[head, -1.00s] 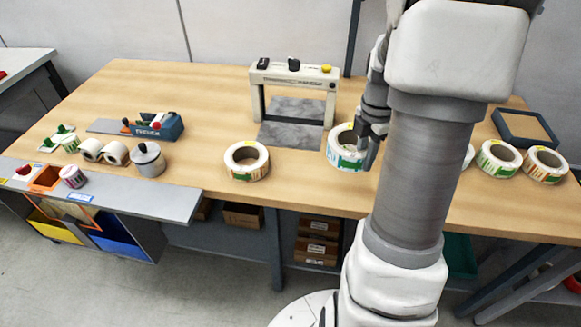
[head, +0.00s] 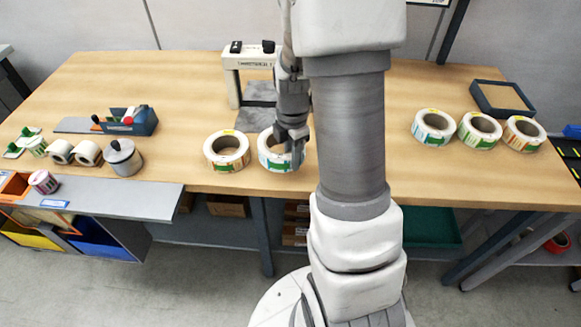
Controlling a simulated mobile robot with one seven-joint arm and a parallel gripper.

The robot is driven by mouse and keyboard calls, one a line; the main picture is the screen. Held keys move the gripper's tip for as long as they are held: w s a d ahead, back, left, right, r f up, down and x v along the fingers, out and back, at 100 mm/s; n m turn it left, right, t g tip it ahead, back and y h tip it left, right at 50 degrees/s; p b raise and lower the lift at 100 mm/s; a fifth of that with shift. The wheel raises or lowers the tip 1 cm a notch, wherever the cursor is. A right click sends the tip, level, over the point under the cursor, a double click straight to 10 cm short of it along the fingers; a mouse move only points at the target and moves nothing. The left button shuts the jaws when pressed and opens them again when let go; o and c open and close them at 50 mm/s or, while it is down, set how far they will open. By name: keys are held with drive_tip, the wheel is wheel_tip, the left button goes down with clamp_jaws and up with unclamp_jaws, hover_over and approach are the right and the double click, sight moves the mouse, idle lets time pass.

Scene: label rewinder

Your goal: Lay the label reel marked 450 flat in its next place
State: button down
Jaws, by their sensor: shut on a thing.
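A white label reel with blue-green and orange label marks (head: 268,158) is held level in my gripper (head: 291,140). The gripper is shut on its right side, partly hiding it. I cannot tell whether the reel touches the table or hangs just above it. Just left of it, a reel with green and orange marks (head: 227,162) lies flat on the wooden table (head: 350,180). At the right lies a row of reels: one with blue-green marks (head: 433,139), one with green marks (head: 479,142), one with orange marks (head: 523,144). No number is readable on any reel.
The rewinder frame (head: 232,85) stands behind the held reel. A blue tape dispenser (head: 143,123), a lidded grey pot (head: 122,160) and small rolls (head: 88,153) are at the left. A dark tray (head: 503,112) lies back right. The table between my arm and the right-hand reels is clear.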

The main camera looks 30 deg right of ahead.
drive_tip(key=shift+w+a+f, duration=0.1)
drive_tip(key=shift+a+f, duration=0.05)
drive_tip(key=shift+a, duration=0.05)
drive_tip(key=shift+f, duration=1.9)
drive_tip(key=shift+f+b, duration=0.2)
drive_tip(key=shift+b, duration=0.15)
drive_tip(key=c, duration=0.7)
unclamp_jaws()
